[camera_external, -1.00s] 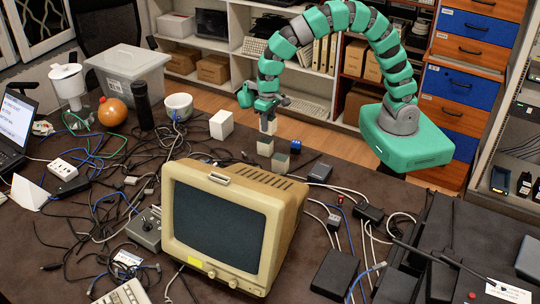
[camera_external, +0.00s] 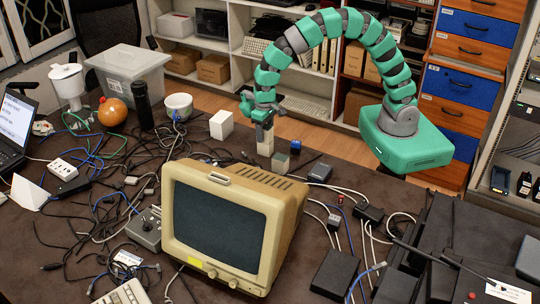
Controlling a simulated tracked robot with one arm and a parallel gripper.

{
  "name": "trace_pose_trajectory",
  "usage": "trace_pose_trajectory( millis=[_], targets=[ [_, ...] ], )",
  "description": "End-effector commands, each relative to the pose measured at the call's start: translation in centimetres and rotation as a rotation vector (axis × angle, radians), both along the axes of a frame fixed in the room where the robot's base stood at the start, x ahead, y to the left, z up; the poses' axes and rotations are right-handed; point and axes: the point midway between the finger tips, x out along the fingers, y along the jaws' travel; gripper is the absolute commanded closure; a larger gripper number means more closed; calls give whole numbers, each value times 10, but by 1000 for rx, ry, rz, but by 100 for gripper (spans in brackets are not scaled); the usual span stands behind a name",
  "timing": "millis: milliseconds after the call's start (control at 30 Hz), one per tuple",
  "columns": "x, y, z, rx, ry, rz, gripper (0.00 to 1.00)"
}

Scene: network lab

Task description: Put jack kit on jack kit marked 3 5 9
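My gripper (camera_external: 264,128) points down over the back middle of the dark table, behind the beige monitor. A small pale block (camera_external: 265,147) is directly under its fingers; its top meets the fingertips in the picture. I cannot tell whether the fingers are shut on anything. A second small grey-green block (camera_external: 281,162) stands just in front and to the right of the pale one. Any of these small blocks may be jack kits; the markings are too small to read.
The beige monitor (camera_external: 225,225) stands in front of the blocks. A small blue item (camera_external: 295,146) and a dark box (camera_external: 320,172) are to the right, a white box (camera_external: 221,124) and white bowl (camera_external: 179,105) to the left. Cables cover much of the table.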

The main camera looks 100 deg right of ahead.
Motion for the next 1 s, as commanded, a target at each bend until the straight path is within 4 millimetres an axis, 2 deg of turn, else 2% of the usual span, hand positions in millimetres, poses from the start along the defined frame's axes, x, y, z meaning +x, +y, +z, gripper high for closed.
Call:
trace_pose_trajectory(
  millis=[367, 567, 800, 1000],
  targets=[
    [0, 0, 6, 0, -1, 0, 42],
    [0, 0, 35, 0, 0, 0, 42],
    [1, 0, 85, 0, -6, 0, 42],
    [1, 0, 112, 0, -3, 0, 42]
  ],
)
